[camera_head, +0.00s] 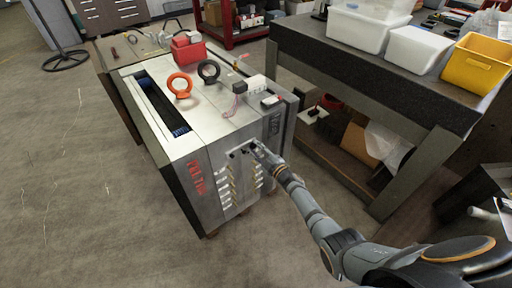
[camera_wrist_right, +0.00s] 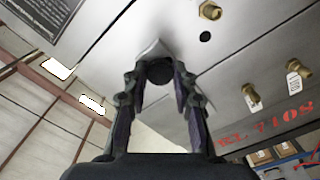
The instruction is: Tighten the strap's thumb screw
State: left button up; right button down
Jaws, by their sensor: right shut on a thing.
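The mould base (camera_head: 205,165) is a large steel block with brass fittings on its front face. My right gripper (camera_head: 254,149) reaches this face near its upper edge. In the right wrist view, my right gripper (camera_wrist_right: 158,82) is shut on a dark round knob, which looks like the thumb screw (camera_wrist_right: 160,73). The strap (camera_wrist_right: 152,50) seems to be the pale metal piece just behind the knob, against the steel face. The fingers cover the knob's sides. In the head view the gripper hides the knob and strap. My left gripper is not in view.
Brass fittings (camera_wrist_right: 210,10) sit close to my right gripper. A dark workbench (camera_head: 380,60) stands at right. The floor at left is mostly clear.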

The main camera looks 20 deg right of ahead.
jog(key=m+p, duration=0.1)
jog(key=m, duration=0.3)
jog(key=shift+f+m, duration=0.1)
jog(key=shift+m, duration=0.2)
jog(key=shift+s+f+m+p, duration=0.1)
jog(key=shift+m+p, duration=0.45)
jog(key=shift+m, duration=1.65)
jog(key=c, duration=1.3)
grip_release()
jog(key=shift+c, duration=0.2)
jog(key=shift+d, duration=0.1)
jog(key=shift+s, duration=0.1)
